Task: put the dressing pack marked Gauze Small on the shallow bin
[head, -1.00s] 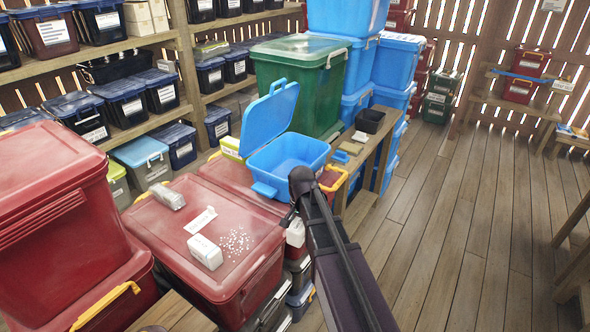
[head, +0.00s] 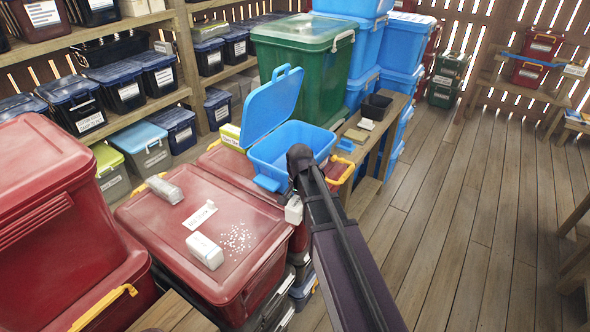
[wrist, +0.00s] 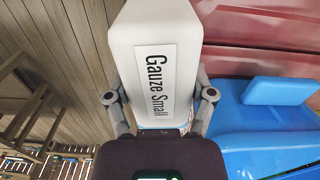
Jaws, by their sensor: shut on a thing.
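My gripper (wrist: 160,100) is shut on the white dressing pack (wrist: 145,28), whose label reads "Gauze Small". In the head view the pack (head: 293,209) shows as a small white block below the end of my arm, beside the right edge of the red bins; my gripper is mostly hidden there. A wide red bin with a closed lid (head: 255,205) stands in front left of it. An open blue bin (head: 267,160) with its lid raised stands just behind. In the wrist view blue plastic (wrist: 265,130) and a red surface (wrist: 255,30) lie right of the pack. I cannot tell which bin is the shallow one.
On the red lid lie a white pack (head: 205,251), a grey wrapped pack (head: 165,189), a label card (head: 200,215) and scattered white bits (head: 238,238). Taller red bins (head: 45,190) stand at left, a green bin (head: 300,65) behind.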

